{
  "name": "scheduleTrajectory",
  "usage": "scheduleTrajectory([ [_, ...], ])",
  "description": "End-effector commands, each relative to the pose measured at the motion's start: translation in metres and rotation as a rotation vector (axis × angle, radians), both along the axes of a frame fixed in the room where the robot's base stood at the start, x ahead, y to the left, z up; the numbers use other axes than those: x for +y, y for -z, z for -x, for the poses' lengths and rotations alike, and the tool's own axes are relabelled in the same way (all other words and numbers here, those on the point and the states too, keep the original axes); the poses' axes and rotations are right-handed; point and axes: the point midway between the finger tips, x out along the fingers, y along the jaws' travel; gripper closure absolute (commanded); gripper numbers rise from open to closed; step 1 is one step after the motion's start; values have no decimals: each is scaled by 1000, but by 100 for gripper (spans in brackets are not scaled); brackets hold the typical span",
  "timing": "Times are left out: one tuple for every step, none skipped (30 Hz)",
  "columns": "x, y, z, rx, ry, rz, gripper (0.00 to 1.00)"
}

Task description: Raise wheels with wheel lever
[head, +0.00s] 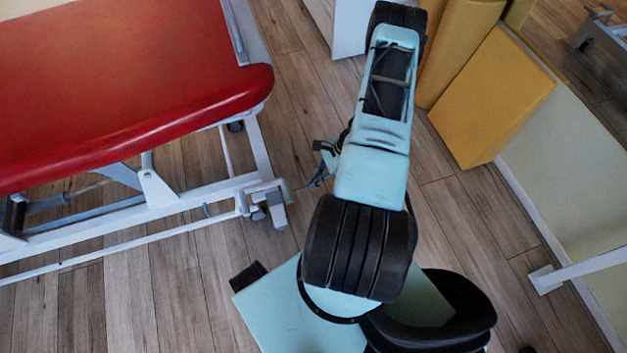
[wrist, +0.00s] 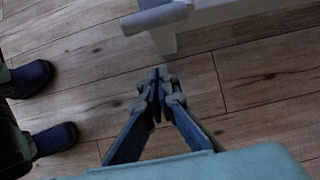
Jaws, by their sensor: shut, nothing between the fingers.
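The red-topped treatment table (head: 120,80) stands at the left in the head view on a white metal frame (head: 150,212). At the frame's near right corner is a grey foot or wheel assembly with short grey parts (head: 268,204). I cannot tell for sure which of these is the wheel lever. My gripper (head: 316,182) hangs just right of that corner, partly hidden by my arm. In the wrist view my gripper (wrist: 160,76) is shut and empty, its tips touching. A pale grey frame end (wrist: 155,20) lies just beyond the tips, apart from them.
Yellow foam blocks (head: 492,95) lean by the wall at the upper right. A white bar end (head: 548,280) juts in at the right. A white cabinet (head: 350,25) stands at the top.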

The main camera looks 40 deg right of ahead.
Motion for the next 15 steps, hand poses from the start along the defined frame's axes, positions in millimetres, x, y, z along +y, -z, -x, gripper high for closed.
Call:
scheduleTrajectory([
  [8, 14, -1, 1, -1, -3, 100],
  [11, 20, -2, 1, -1, -3, 100],
  [15, 28, -4, 2, -2, -3, 100],
  [19, 33, -4, 2, -2, -4, 100],
  [23, 39, -5, 2, -2, -4, 100],
  [26, 46, -7, 1, -1, -2, 100],
  [30, 51, -8, 1, -1, -2, 100],
  [33, 56, -9, 1, -1, -2, 100],
  [35, 48, -12, -3, -2, 0, 100],
  [38, 43, -12, -2, -2, 1, 100],
  [40, 39, -13, -2, -2, 2, 100],
  [43, 35, -13, -2, -1, 1, 100],
  [45, 32, -14, -2, -1, 1, 100],
  [47, 30, -14, -2, -1, 1, 100],
  [50, 27, -15, -2, -1, 1, 100],
])
